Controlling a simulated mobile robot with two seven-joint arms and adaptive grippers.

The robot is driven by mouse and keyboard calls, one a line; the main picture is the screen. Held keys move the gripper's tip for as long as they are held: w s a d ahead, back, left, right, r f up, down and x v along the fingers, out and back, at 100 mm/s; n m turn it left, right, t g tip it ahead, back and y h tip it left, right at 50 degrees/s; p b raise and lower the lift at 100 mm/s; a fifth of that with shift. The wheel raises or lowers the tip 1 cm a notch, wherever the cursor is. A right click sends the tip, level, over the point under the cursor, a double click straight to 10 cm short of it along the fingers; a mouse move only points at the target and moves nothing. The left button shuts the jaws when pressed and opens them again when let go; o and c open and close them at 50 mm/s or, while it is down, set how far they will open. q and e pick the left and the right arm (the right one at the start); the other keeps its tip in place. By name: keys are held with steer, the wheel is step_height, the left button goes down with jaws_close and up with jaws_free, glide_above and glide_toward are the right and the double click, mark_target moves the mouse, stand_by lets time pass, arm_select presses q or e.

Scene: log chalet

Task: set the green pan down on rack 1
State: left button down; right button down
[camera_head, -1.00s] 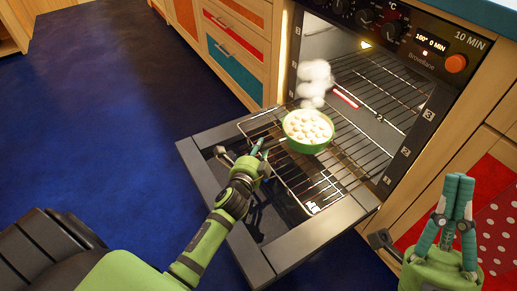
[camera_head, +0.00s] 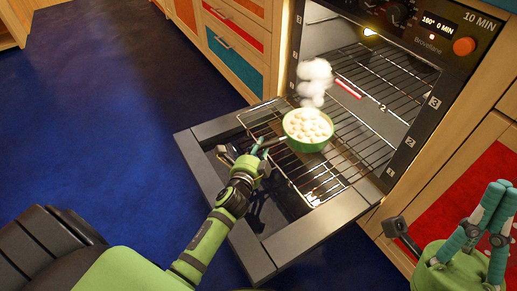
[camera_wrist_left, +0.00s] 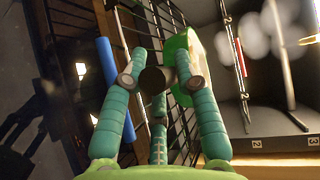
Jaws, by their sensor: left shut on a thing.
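The green pan (camera_head: 307,131), full of pale round pieces, is upright over the pulled-out lower wire rack, rack 1 (camera_head: 328,178). I cannot tell whether its base touches the wires. My left gripper (camera_head: 262,147) is shut on the pan's handle. In the left wrist view the fingers (camera_wrist_left: 155,85) close around the handle's dark round end, with part of the green pan (camera_wrist_left: 181,45) beyond. My right gripper (camera_head: 505,190) is at the right edge, its fingertips close together and empty, away from the pan.
The oven door (camera_head: 292,238) hangs open under rack 1. A higher rack with a red handle (camera_head: 351,89) sits inside the oven, behind the pan. White steam (camera_head: 315,75) rises above the pan. A blue bar (camera_wrist_left: 108,63) lies beside my left fingers. Blue floor (camera_head: 100,120) is clear at left.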

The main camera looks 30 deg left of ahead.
arm_select(q)
steer(key=shift+w+d, duration=0.1)
stand_by(0.3)
steer(key=c, duration=0.9)
jaws_free()
steer(key=shift+o, duration=0.2)
steer(key=shift+s+f, duration=0.25)
steer(key=shift+f, duration=0.15)
steer(key=v, duration=1.1)
steer(key=shift+s+r, duration=0.35)
steer(key=shift+r, duration=0.1)
steer(key=shift+d, duration=0.1)
